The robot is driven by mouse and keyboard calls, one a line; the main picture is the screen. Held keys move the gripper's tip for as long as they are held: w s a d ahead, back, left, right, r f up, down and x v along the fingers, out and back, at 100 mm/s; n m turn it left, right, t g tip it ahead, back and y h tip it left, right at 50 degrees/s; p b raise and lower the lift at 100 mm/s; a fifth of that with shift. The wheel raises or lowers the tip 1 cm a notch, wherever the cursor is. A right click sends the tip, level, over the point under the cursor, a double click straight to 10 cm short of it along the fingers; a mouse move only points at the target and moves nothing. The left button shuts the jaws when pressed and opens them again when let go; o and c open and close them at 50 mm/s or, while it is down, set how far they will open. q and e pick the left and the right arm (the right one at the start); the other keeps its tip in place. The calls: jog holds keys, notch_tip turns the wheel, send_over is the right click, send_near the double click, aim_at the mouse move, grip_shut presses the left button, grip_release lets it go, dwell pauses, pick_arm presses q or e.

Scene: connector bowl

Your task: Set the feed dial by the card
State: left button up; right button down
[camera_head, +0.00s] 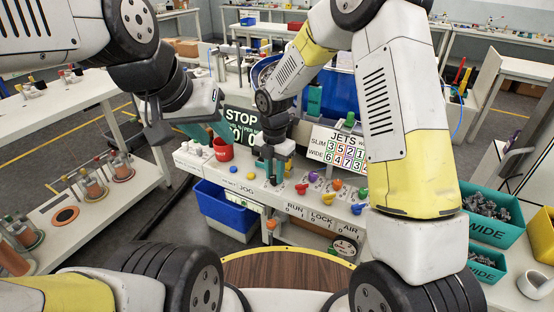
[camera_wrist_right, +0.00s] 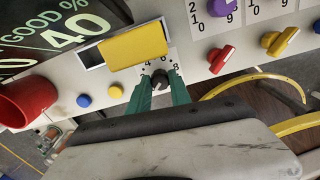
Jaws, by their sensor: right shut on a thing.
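My right gripper (camera_head: 269,166) reaches down onto the white console. In the right wrist view its green fingers (camera_wrist_right: 160,88) are closed around a small dark dial (camera_wrist_right: 161,79) with 4, 6 and 8 printed around it. The dial's exact pointing is too small to tell. The JETS card (camera_head: 340,148) stands behind the console, with a SLIM row and a WIDE row of coloured numbers, partly hidden by my right arm. My left gripper (camera_head: 207,132) hangs over the console's left end, apart from it; its finger opening is unclear.
Coloured knobs, including a red one (camera_wrist_right: 221,60) and a yellow one (camera_wrist_right: 280,42), sit beside the dial. A yellow block (camera_wrist_right: 135,45), a blue button (camera_wrist_right: 83,101) and a red cup (camera_head: 223,149) are near. Green WIDE bins (camera_head: 486,261) stand at right.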

aim_at(275, 176)
jog(key=m, duration=0.8)
jog(key=shift+m, duration=0.3)
dwell(0.3)
jog(key=c, duration=1.2)
grip_release()
jog(key=shift+r, duration=0.15)
notch_tip(275, 176, up, 8)
jog(key=shift+f, duration=0.2)
